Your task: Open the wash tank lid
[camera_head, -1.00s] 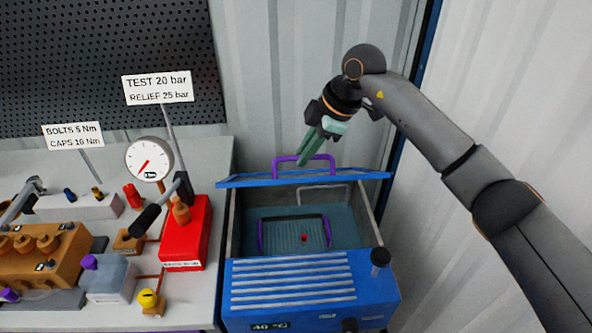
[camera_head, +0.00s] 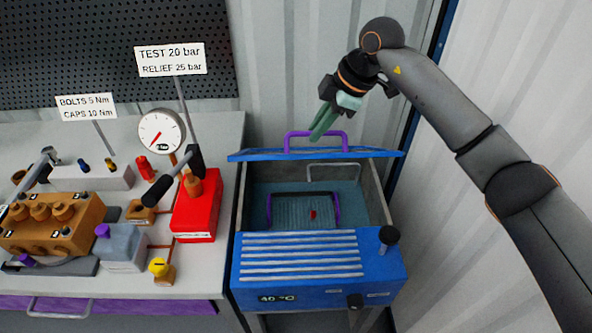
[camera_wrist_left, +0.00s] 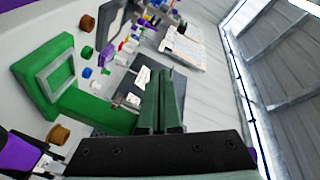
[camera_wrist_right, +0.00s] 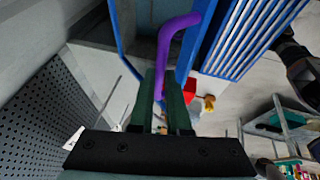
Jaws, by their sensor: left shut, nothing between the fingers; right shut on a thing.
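The blue wash tank (camera_head: 318,262) stands right of the bench with its lid (camera_head: 245,155) raised, seen nearly edge-on at the tank's back. The opening shows a basket with purple handles (camera_head: 337,208) and a small red thing (camera_head: 313,214) inside. My right gripper (camera_head: 318,134) is shut on the purple lid handle (camera_head: 302,134). In the right wrist view the purple handle (camera_wrist_right: 180,24) runs down between the fingers (camera_wrist_right: 162,85). My left gripper (camera_wrist_left: 160,100) is shut and empty in the left wrist view, and is out of the head view.
The bench at left holds a red test pump (camera_head: 195,215), a gauge (camera_head: 160,133), an orange pump block (camera_head: 52,225) and sign posts. A corrugated wall (camera_head: 300,60) stands behind the tank. A green frame (camera_wrist_left: 45,75) shows in the left wrist view.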

